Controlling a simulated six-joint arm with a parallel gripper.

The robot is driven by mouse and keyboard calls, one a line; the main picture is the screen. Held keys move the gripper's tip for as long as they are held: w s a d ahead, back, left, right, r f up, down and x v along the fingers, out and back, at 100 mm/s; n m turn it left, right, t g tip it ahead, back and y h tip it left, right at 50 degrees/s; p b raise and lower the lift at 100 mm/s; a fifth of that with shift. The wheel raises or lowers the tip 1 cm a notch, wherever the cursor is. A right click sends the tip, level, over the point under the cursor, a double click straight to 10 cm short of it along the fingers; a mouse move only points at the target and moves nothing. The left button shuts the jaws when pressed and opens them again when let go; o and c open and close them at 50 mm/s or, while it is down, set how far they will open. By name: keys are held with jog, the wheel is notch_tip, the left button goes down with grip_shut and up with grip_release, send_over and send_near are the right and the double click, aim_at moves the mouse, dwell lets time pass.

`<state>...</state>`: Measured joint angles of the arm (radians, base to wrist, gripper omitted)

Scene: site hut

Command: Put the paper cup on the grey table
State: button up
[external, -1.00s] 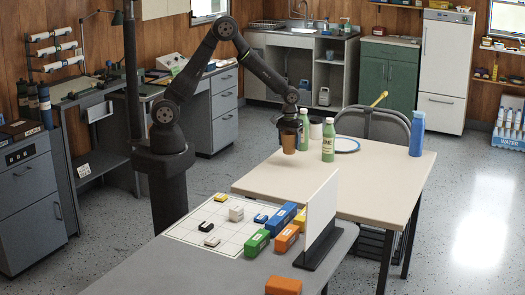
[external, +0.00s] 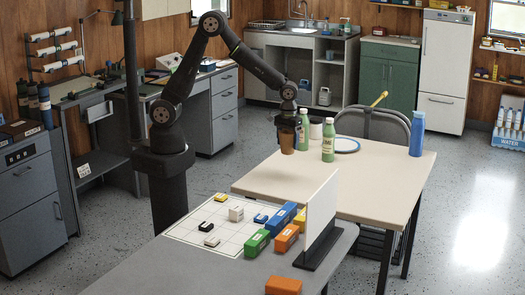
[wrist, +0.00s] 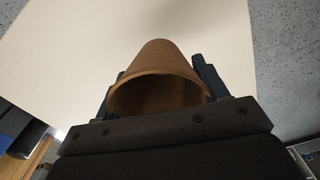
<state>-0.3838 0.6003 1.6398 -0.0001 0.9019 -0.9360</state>
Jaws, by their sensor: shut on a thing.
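The brown paper cup (external: 287,143) is between the fingers of my gripper (external: 287,124), over the left part of the cream table. In the wrist view the cup (wrist: 160,75) shows its rim toward the camera, with a dark finger of my gripper (wrist: 160,88) on each side. My gripper is shut on it. The cup hangs upright in the external view; the gap between its base and the cream table is hard to judge. The grey table (external: 190,277) stands in the foreground, with a white gridded sheet and small blocks on it.
On the grey table stand an upright white panel (external: 320,217) and blue (external: 280,217), green and orange blocks. Its front left is bare.

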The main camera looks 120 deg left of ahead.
jog(key=w+d+m, duration=0.2)
jog(key=w+d, duration=0.3)
jog(key=d, duration=0.3)
jog(key=w+d+m, duration=0.2)
jog(key=w+d, duration=0.4)
jog(key=d, duration=0.3)
jog(key=w+d+m, duration=0.3)
jog(key=d+m, duration=0.1)
jog(key=d, duration=1.7)
jog(key=s+d+m, duration=0.2)
jog(key=s+d, duration=0.4)
jog(key=d, duration=0.7)
jog(key=s+d+m, duration=0.3)
jog(key=s+d, duration=0.2)
jog(key=d, duration=0.8)
jog(key=s+d+m, duration=0.2)
jog(key=s+d, duration=0.4)
jog(key=d, duration=0.7)
send_near(205, 275)
jog(key=shift+w+f, duration=0.1)
jog(key=shift+f, duration=2)
